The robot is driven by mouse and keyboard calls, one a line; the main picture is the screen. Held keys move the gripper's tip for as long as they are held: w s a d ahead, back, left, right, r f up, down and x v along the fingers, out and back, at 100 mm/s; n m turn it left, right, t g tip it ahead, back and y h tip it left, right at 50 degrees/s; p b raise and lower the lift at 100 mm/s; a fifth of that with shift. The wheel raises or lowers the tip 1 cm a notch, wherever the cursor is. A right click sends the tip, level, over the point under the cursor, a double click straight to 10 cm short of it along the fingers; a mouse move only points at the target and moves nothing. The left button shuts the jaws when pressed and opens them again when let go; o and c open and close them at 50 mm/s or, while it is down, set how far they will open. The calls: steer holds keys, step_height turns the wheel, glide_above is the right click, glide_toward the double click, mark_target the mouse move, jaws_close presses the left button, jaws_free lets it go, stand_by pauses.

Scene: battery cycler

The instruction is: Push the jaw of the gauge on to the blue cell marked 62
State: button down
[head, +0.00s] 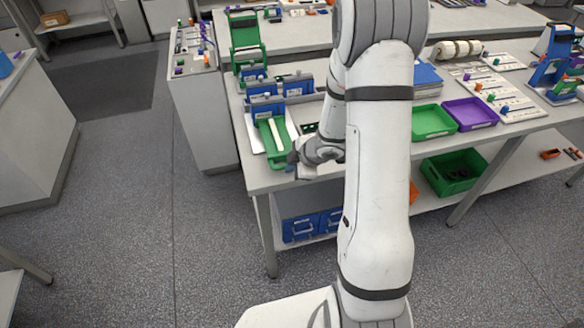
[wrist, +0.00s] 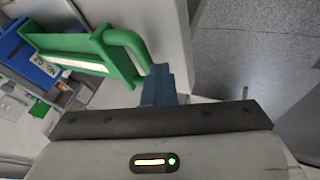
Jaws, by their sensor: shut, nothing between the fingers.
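The green gauge jaw (head: 273,142) lies on the near left corner of the bench, its long axis toward the blue block (head: 267,107) behind it. In the wrist view the green jaw (wrist: 75,45) has a looped green handle (wrist: 130,45), and a blue block (wrist: 35,62) lies beyond it. A small label by the blue block is too blurred to read surely. My gripper (head: 293,157) is shut and empty at the handle end of the jaw. In the wrist view its fingertips (wrist: 159,72) are close beside the handle; I cannot tell whether they touch.
More blue blocks (head: 298,84) and a green fixture (head: 246,40) stand behind on the bench. A green tray (head: 432,121) and a purple tray (head: 470,112) lie to the right. The bench's front edge is close to my gripper; open floor (head: 120,220) lies left.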

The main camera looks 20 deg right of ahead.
steer(key=shift+w+f, duration=0.1)
steer(key=shift+w, duration=0.65)
steer(key=shift+s, duration=0.4)
steer(key=s+d+r+m+t+h, duration=0.1)
steer(key=s+d+r+m+h, duration=0.3)
steer(key=r, duration=0.6)
steer(key=s+d+r+m+t+h, duration=0.1)
steer(key=s+d+r+m+h, duration=0.3)
steer(key=r, duration=0.6)
steer(key=s+a+r+m+g+y+b, duration=0.1)
steer(key=s+a+m, duration=0.3)
steer(key=s, duration=0.4)
steer(key=s+a+r+m+g+y+b, duration=0.1)
steer(key=s+a+m+g+y+b, duration=0.1)
steer(key=s+a+m, duration=0.3)
steer(key=s, duration=0.3)
steer(key=shift+s+g+y+b, duration=0.2)
steer(key=shift+g+y+b, duration=0.1)
steer(key=shift+g+y, duration=0.1)
